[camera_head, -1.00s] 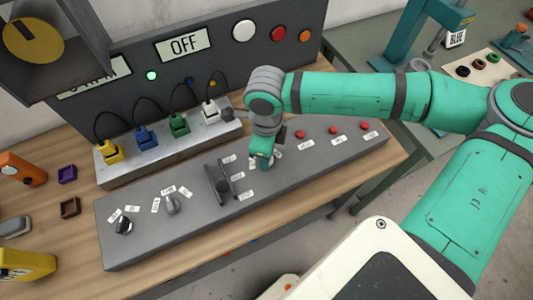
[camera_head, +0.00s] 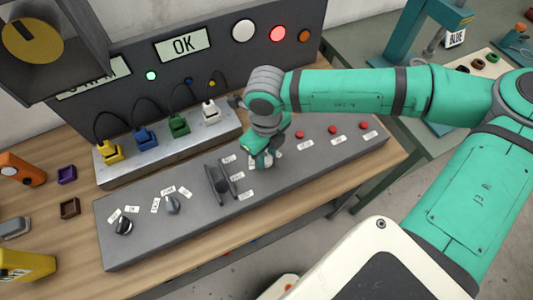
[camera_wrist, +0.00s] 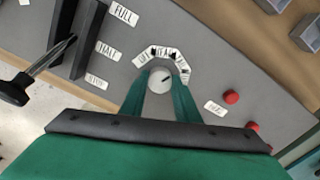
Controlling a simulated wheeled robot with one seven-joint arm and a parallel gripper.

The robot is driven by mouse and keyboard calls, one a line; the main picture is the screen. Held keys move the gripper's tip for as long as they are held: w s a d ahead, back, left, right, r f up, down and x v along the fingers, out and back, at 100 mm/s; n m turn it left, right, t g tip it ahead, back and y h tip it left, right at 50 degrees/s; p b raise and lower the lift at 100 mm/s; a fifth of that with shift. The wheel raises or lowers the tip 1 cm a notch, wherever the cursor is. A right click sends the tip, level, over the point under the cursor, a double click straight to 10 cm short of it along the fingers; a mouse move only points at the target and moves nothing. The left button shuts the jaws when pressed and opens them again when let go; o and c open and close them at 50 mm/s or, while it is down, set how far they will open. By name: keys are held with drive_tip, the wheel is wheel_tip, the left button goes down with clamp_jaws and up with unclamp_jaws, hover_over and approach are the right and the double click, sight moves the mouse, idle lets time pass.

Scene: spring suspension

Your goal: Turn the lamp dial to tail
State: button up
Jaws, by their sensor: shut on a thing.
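The lamp dial (camera_wrist: 159,80) is a small pale round knob on the grey console, with a dark mark pointing up and right in the wrist view. Several white labels fan around its far side; the tail label (camera_wrist: 163,51) seems to be among them, but the print is hard to read. My gripper (camera_wrist: 161,88) is shut on the dial, with one green finger on each side. In the head view my gripper (camera_head: 263,160) is down at the console and hides the dial. The display (camera_head: 183,45) reads OK, and a red lamp (camera_head: 278,33) glows.
A lever slot (camera_head: 217,183) with labels lies left of my gripper, and several red buttons (camera_head: 333,129) lie to its right. Two more knobs (camera_head: 124,227) sit at the console's left end. Coloured plugs with cables (camera_head: 146,139) stand behind on a raised block.

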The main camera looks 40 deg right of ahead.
sight(266, 158)
drive_tip(key=o, duration=1)
drive_tip(key=shift+o, duration=0.2)
wheel_tip(266, 158, up, 11)
drive_tip(key=shift+f, duration=0.1)
idle(0.4)
